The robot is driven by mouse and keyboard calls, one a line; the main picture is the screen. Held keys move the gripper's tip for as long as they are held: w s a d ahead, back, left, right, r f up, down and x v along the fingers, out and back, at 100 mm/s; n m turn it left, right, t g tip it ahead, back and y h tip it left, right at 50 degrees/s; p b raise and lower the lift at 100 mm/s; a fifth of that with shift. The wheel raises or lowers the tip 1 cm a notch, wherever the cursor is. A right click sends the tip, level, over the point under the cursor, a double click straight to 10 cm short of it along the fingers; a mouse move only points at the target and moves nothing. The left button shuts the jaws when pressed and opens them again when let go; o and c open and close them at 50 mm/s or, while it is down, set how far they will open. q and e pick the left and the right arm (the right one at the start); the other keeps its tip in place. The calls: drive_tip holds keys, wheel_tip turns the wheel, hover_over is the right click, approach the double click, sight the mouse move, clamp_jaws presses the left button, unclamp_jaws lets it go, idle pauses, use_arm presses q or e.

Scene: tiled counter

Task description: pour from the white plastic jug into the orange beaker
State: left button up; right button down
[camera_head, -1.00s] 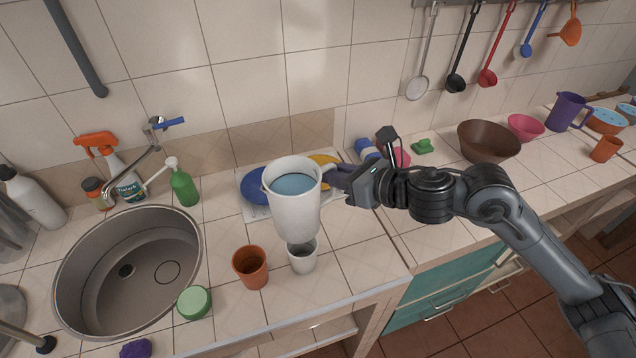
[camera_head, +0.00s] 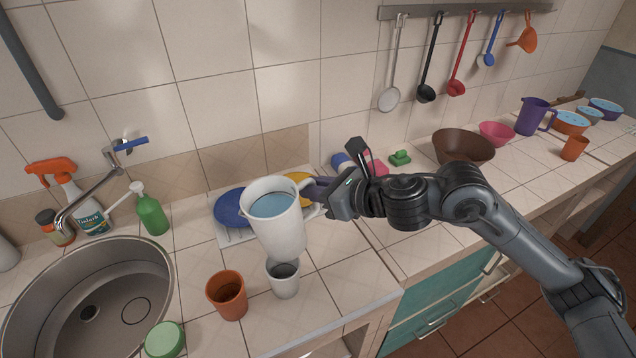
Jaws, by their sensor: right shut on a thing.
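The white plastic jug (camera_head: 281,235) holds blue liquid and hangs above the counter, tilted slightly with its top toward the left. My right gripper (camera_head: 318,190) is shut on its handle, on the jug's right side. The orange beaker (camera_head: 228,297) stands upright on the counter, below and to the left of the jug. A white beaker (camera_head: 285,281) stands just right of it, below the jug, with its far rim partly hidden by the jug. A second orange cup (camera_head: 574,148) stands at the far right. My left gripper is not in view.
A green bottle (camera_head: 152,214) and spray bottle (camera_head: 85,208) stand behind. A dish rack (camera_head: 226,236) with plates is behind the jug. A brown bowl (camera_head: 463,147) is farther right.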

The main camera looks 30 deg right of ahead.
sight(295, 188)
drive_tip(key=shift+n+h, duration=0.5)
drive_tip(key=shift+n, duration=0.1)
drive_tip(key=shift+s+a+r+p, duration=0.15)
drive_tip(key=shift+a+r+p, duration=0.25)
drive_tip(key=shift+a+p, duration=0.3)
drive_tip(key=shift+s+a+r+p, duration=0.1)
drive_tip(key=shift+a+r+p, duration=0.25)
drive_tip(key=shift+a+p, duration=0.3)
drive_tip(key=shift+s+a+r+p, duration=0.15)
drive_tip(key=shift+a+r+p, duration=0.35)
drive_tip(key=shift+a, duration=0.35)
drive_tip(key=shift+s+a+r+p, duration=0.1)
drive_tip(key=shift+a+r+p, duration=0.15)
drive_tip(key=shift+a+p, duration=0.35)
drive_tip(key=shift+r+n+h+p, duration=0.5)
drive_tip(key=shift+n+p, duration=0.2)
drive_tip(key=shift+p, duration=0.4)
drive_tip(key=shift+a+r+n+p, duration=0.15)
drive_tip(key=shift+r+n+p, duration=0.15)
drive_tip(key=shift+p, duration=0.35)
drive_tip(key=shift+f+h, duration=0.15)
drive_tip(key=shift+h, duration=0.15)
drive_tip(key=shift+s, duration=0.1)
drive_tip(key=shift+n, duration=0.4)
drive_tip(key=shift+s+a+r+n+h+p, duration=0.1)
drive_tip(key=shift+a+r+n+h+p, duration=0.3)
drive_tip(key=shift+a+n+h+p, duration=0.15)
